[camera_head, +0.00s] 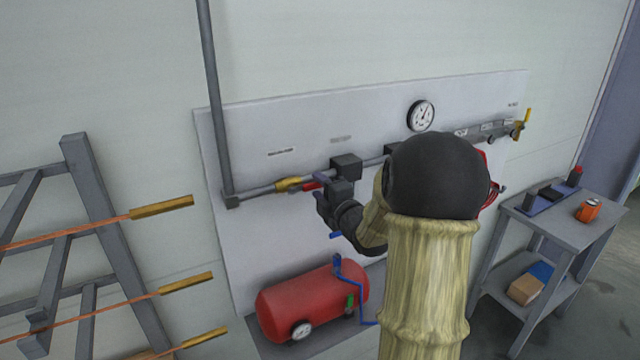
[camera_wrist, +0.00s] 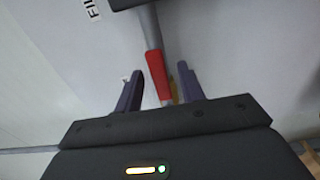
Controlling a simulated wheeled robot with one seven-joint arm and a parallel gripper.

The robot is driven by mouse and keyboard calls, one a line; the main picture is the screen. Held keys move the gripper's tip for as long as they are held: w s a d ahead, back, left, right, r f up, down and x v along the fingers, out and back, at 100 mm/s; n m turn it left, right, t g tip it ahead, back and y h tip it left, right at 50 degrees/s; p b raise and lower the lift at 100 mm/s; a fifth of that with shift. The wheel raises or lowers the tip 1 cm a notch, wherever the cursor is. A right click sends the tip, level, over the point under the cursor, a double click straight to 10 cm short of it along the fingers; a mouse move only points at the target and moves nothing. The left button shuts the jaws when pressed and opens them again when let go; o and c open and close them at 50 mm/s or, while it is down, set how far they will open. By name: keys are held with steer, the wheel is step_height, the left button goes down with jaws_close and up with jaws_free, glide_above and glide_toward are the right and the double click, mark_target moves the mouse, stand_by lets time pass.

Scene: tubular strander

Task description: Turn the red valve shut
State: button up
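The red valve lever (camera_head: 308,186) sits on the wall pipe beside a brass-yellow valve body (camera_head: 288,184), just left of a dark block in the head view. In the wrist view the red lever (camera_wrist: 157,74) lies along the grey pipe, between my two fingers. My gripper (camera_wrist: 160,72) is open, with a finger on each side of the lever and gaps visible on both sides. I cannot tell whether a finger touches it. In the head view my gripper (camera_head: 322,197) is close to the lever and partly covers it.
A pressure gauge (camera_head: 421,115) and more fittings are along the pipe. A red tank (camera_head: 313,303) with a blue pipe is below. A red ring-like part (camera_head: 492,187) is partly hidden by my arm. A rack (camera_head: 95,200) stands left, a side table (camera_head: 560,225) right.

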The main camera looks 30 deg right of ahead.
jaws_close()
